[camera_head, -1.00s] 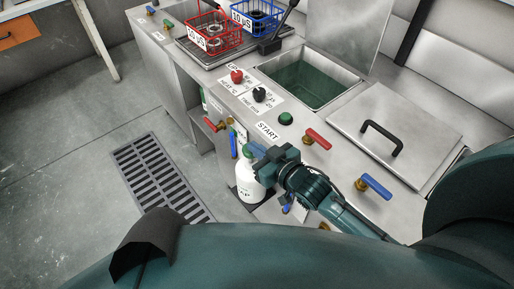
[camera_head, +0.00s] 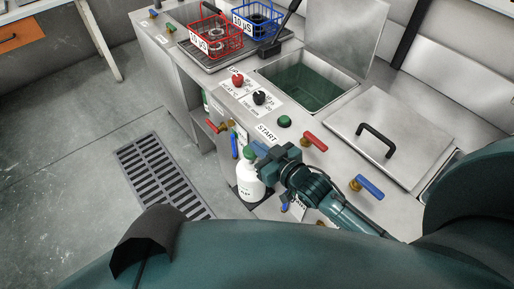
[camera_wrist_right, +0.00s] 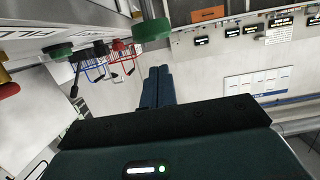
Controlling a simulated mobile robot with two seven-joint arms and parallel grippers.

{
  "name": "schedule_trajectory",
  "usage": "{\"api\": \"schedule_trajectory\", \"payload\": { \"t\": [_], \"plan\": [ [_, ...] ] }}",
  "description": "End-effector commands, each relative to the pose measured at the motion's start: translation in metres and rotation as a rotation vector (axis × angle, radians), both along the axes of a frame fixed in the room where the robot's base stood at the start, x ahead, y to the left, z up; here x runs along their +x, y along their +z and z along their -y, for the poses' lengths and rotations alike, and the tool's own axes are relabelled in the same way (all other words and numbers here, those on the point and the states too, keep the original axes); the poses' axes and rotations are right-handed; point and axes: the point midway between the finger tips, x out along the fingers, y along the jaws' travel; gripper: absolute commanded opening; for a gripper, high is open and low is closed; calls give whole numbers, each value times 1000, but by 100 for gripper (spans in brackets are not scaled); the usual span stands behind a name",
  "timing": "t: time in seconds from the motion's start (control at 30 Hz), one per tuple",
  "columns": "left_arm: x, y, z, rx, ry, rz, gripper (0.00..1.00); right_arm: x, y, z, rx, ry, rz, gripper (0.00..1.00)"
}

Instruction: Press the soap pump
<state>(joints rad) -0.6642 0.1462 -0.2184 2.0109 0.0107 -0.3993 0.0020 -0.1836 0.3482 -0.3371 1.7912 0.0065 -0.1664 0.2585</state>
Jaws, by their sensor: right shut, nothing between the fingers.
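The soap bottle (camera_head: 249,186) is white with a green pump top (camera_head: 249,154). It stands upright in the head view on a dark holder at the side of the steel bench. My right gripper (camera_head: 262,150) is shut and empty. Its fingertips are beside and slightly right of the pump top in the head view; I cannot tell whether they touch it. In the right wrist view the closed blue fingers (camera_wrist_right: 158,84) point up the picture, with a green round part (camera_wrist_right: 152,29) beyond the tips. My left gripper is not in view.
The bench top has a green START button (camera_head: 284,121), a red knob (camera_head: 237,80), a black knob (camera_head: 259,97) and red and blue valve handles. An open tank (camera_head: 304,86) and red and blue baskets lie behind. A floor grate (camera_head: 160,175) is at left.

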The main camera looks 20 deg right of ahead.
Motion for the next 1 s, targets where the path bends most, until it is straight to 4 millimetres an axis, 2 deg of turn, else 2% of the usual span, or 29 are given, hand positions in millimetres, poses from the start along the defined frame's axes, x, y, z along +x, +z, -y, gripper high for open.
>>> {"api": "schedule_trajectory", "payload": {
  "t": [0.03, 0.1, 0.23, 0.4, 0.6, 1.0],
  "plan": [
    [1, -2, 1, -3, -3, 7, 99, -18, -5, 5, -3, 2, -12, 0],
    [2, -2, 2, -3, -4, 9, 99, -33, -1, 10, -2, 2, -10, 0],
    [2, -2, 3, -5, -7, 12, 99, -56, 6, 19, -1, 2, -8, 0],
    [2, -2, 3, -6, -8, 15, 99, -75, 13, 26, 1, 1, -6, 0],
    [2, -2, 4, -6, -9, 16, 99, -83, 17, 29, -1, 2, -3, 0],
    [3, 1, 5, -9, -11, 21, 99, -83, 17, 29, 0, 1, -2, 0]
  ]
}}
